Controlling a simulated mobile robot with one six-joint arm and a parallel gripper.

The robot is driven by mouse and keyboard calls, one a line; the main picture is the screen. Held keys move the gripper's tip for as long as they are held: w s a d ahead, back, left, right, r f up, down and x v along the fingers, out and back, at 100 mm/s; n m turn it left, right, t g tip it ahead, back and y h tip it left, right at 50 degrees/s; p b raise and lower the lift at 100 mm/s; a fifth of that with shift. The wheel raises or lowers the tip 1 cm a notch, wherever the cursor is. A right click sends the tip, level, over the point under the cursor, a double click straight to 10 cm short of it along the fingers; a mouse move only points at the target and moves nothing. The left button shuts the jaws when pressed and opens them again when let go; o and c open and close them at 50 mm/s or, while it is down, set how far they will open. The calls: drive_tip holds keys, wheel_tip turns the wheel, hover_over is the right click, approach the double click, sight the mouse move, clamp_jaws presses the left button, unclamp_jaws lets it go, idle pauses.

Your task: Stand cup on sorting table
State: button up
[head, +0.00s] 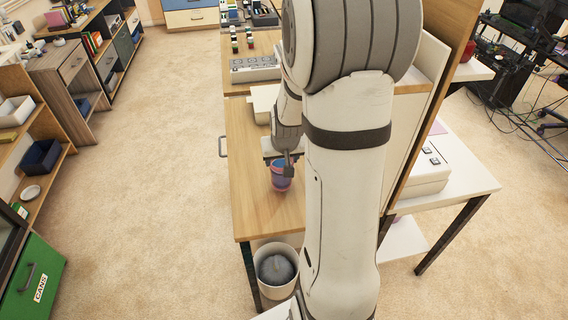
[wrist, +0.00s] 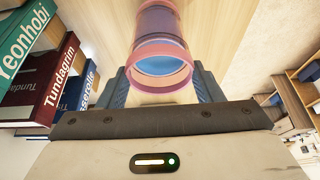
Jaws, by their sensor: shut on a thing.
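A pink and blue cup (head: 280,184) shows over the wooden tabletop (head: 250,205) in the head view, near its front part. In the wrist view the cup (wrist: 160,38) lies between the two dark fingers of my gripper (wrist: 161,88), its pink rim and blue inside facing the camera. My gripper (head: 284,163) is shut on the cup. I cannot tell whether the cup's base touches the wood. My arm hides the part of the table to the right of the cup.
Several books (wrist: 55,80) stand at the left in the wrist view. A white bin (head: 262,290) with a grey round thing inside stands below the table's front edge. A power strip (head: 255,70) lies farther back. Tabletop around the cup's left and front is clear.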

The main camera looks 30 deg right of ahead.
drive_tip(key=shift+f, duration=1.1)
drive_tip(key=shift+f, duration=0.15)
drive_tip(key=o, duration=1.6)
drive_tip(key=shift+o, duration=0.2)
